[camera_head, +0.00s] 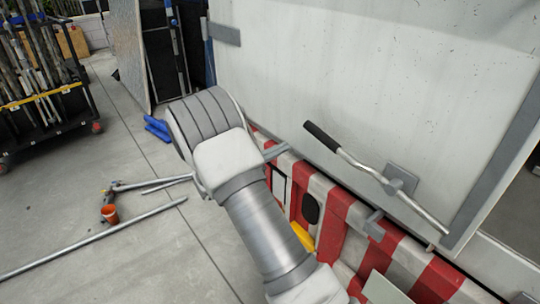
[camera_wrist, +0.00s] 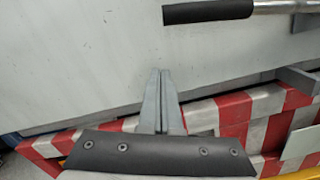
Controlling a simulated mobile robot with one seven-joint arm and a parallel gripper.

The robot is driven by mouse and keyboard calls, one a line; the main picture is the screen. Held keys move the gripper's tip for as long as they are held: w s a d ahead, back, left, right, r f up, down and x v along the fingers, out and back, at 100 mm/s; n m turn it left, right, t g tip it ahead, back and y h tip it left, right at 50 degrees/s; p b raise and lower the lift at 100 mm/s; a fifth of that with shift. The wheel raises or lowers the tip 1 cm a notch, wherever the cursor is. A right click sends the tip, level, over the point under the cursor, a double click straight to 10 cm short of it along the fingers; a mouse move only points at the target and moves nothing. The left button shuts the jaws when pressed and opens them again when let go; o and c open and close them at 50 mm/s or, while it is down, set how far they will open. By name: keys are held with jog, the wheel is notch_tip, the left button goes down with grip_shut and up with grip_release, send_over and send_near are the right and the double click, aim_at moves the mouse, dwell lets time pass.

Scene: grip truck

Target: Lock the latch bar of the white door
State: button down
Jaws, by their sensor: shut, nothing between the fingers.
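The white door (camera_head: 350,60) fills the upper right of the head view and the upper part of the wrist view (camera_wrist: 75,60). Its metal latch bar (camera_head: 362,168) slants down to the right, with a black grip (camera_head: 322,137) at the upper left end and a plate bracket (camera_head: 402,179) holding it. The black grip also shows at the top of the wrist view (camera_wrist: 208,12). My gripper (camera_head: 277,151) is left of and slightly below the grip, apart from it. In the wrist view my gripper (camera_wrist: 161,76) has its fingers together, empty, in front of the door.
A red-and-white striped bumper (camera_head: 335,215) runs below the door, with a grey bracket (camera_head: 375,224) near its top edge. A loaded cart (camera_head: 45,95) stands at upper left.

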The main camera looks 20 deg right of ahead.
jog(key=d+r, duration=0.3)
jog(key=d, duration=0.1)
jog(key=shift+d+r+b, duration=0.35)
jog(key=shift+r+b, duration=0.05)
